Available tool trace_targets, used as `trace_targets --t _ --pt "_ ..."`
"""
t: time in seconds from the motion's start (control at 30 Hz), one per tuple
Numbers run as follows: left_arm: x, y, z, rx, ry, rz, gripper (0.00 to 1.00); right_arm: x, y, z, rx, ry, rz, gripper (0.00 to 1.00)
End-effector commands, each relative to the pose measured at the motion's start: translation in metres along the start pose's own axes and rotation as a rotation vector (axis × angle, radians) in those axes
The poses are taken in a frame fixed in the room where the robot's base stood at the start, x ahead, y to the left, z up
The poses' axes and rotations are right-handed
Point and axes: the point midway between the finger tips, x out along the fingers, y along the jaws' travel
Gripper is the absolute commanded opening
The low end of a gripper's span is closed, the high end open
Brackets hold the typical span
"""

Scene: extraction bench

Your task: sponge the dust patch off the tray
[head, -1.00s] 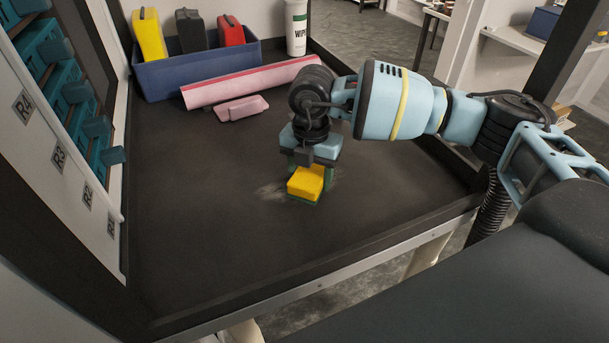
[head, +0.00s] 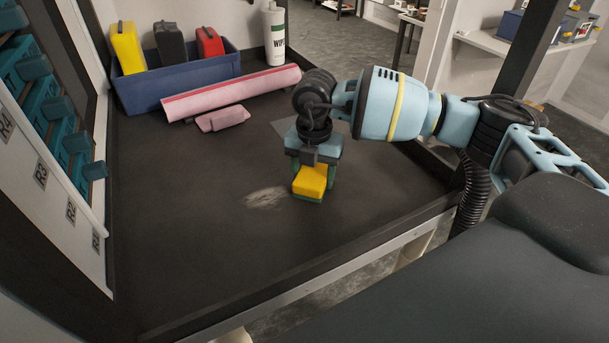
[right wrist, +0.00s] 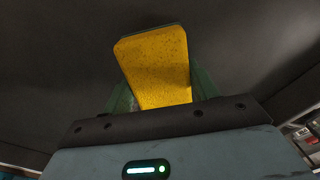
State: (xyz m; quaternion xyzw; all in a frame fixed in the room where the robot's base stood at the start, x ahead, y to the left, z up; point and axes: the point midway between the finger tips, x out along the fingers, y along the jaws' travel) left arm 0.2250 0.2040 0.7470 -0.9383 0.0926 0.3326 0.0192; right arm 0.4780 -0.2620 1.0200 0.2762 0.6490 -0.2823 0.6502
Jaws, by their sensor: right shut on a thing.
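The black tray (head: 180,240) has a pale, streaky dust patch (head: 267,197) near its middle. My right gripper (head: 313,172) is shut on a yellow sponge (head: 309,181) with a green underside, just right of the patch. In the right wrist view the sponge (right wrist: 156,66) sits tilted between the green fingers. The sponge is low over the tray; I cannot tell whether it touches. The patch looks uncovered by the sponge. My left gripper is not in view.
A blue bin (head: 178,82) with yellow, black and red containers stands at the back left. A pink roll (head: 230,92), a small pink block (head: 223,119) and a white wipes bottle (head: 274,35) are nearby. A rack (head: 50,110) lines the left. The tray's front left is clear.

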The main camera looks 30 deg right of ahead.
Motion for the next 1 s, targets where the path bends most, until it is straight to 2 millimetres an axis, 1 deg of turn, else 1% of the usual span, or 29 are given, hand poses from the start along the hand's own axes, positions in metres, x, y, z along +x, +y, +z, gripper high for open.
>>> trace_targets --t 0.03,0.27,0.7,0.9,1.0 --pt "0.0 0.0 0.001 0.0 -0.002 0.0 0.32 0.003 -0.005 0.004 0.008 0.001 -0.008 0.4" --pt "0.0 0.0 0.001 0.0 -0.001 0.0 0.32 0.001 -0.006 0.006 0.008 0.0 -0.004 0.4" --pt "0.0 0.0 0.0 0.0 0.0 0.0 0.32 -0.003 -0.025 0.027 0.007 -0.002 0.002 0.4" --pt "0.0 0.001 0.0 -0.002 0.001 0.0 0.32 -0.003 -0.026 0.028 0.004 -0.002 0.004 0.4" --pt "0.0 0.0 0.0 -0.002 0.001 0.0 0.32 0.0 -0.026 0.027 0.003 -0.001 0.003 0.4"
